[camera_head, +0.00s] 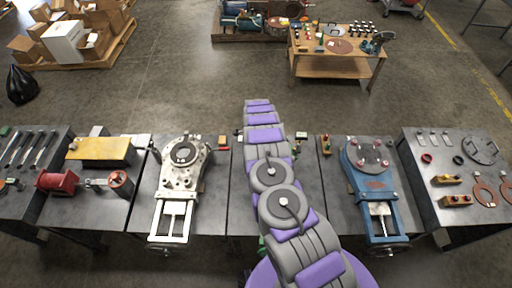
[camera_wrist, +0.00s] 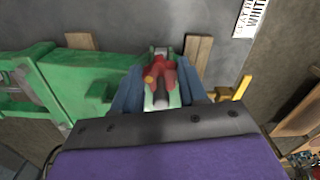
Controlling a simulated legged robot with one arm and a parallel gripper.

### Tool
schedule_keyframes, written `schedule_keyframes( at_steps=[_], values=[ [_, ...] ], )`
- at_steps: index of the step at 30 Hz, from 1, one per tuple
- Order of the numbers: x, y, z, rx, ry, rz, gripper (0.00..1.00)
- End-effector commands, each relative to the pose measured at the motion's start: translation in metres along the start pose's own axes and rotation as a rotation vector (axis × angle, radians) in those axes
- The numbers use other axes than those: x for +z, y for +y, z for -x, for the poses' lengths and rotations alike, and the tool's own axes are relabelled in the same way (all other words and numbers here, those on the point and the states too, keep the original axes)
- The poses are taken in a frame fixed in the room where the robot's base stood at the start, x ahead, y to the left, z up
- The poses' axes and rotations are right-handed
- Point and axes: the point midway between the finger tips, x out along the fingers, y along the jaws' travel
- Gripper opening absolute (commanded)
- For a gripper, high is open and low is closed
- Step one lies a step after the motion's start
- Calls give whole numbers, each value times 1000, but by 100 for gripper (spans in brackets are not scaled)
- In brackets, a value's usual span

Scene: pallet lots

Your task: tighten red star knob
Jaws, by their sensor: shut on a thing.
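In the wrist view, the red star knob (camera_wrist: 159,72) sits at the right end of a green machine (camera_wrist: 85,75). My gripper (camera_wrist: 161,84) has its two blue-grey fingers on either side of the knob and is shut on it. In the head view, my purple and grey arm reaches over the middle table and hides the knob, the gripper and most of the green machine.
Wooden blocks (camera_wrist: 198,52) and a yellow piece (camera_wrist: 242,88) lie near the knob. In the head view, a white machine (camera_head: 178,180) stands left of my arm and a blue machine (camera_head: 372,190) right of it. A wooden workbench (camera_head: 338,65) stands across open floor.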

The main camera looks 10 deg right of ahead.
Motion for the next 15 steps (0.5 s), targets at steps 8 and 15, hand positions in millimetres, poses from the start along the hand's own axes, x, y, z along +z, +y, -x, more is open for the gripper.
schedule_keyframes(
  at_steps=[8, 15],
  values=[
    [2, -3, 2, -7, -2, -6, 12],
    [2, -3, 2, -7, -2, -6, 50]
  ],
)
